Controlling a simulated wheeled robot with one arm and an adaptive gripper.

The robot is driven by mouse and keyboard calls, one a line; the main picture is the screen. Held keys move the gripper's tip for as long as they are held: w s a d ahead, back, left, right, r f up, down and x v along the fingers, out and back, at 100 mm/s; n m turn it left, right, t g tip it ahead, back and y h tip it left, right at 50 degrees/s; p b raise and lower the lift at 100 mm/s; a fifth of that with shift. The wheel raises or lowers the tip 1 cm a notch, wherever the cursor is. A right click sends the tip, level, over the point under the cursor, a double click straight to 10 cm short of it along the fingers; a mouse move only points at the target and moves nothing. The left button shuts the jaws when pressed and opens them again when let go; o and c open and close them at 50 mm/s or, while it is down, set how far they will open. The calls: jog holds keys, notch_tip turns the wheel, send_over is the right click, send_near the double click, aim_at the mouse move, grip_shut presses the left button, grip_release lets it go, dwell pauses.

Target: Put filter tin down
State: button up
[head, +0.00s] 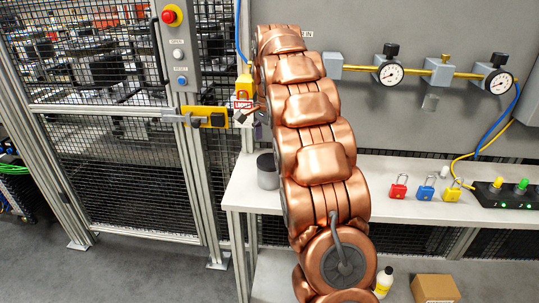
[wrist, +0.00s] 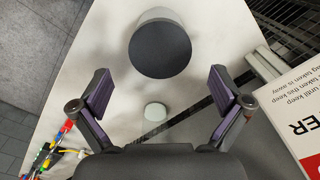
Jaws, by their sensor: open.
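The filter tin (head: 267,175) is a short dark grey cylinder standing at the left end of the white bench (head: 240,192), partly hidden by my copper arm. In the wrist view its dark round top (wrist: 160,50) is ahead of my gripper (wrist: 160,82). My gripper's two purple-padded fingers are spread wide, with nothing held between them. The tin appears beyond the fingertips and apart from them. In the head view my gripper is mostly hidden behind my arm.
Red, blue and yellow padlocks (head: 425,192) lie on the bench to the right. A small pale round object (wrist: 155,111) shows between the fingers in the wrist view. A white lettered sign (wrist: 292,115) is close at right. A mesh gate (head: 120,130) stands left.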

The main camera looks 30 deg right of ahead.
jog(key=shift+r, duration=0.95)
jog(key=shift+s+a+r, duration=0.15)
jog(key=shift+s+a, duration=0.05)
jog(key=shift+a, duration=0.15)
jog(key=s+a+f+n, duration=0.1)
jog(key=s+a+n, duration=0.7)
jog(key=s+a, duration=0.75)
jog(key=s+a+f+n, duration=0.2)
jog(key=s+f+n, duration=0.1)
jog(key=s, duration=0.4)
jog(key=s+a+f+n+g, duration=0.1)
jog(key=s+a+f+n, duration=0.2)
jog(key=s, duration=0.4)
jog(key=s+a+f+n, duration=0.2)
jog(key=s+f+n, duration=0.1)
jog(key=s, duration=0.5)
jog(key=shift+a+f+g, duration=0.35)
jog(key=shift+g, duration=0.05)
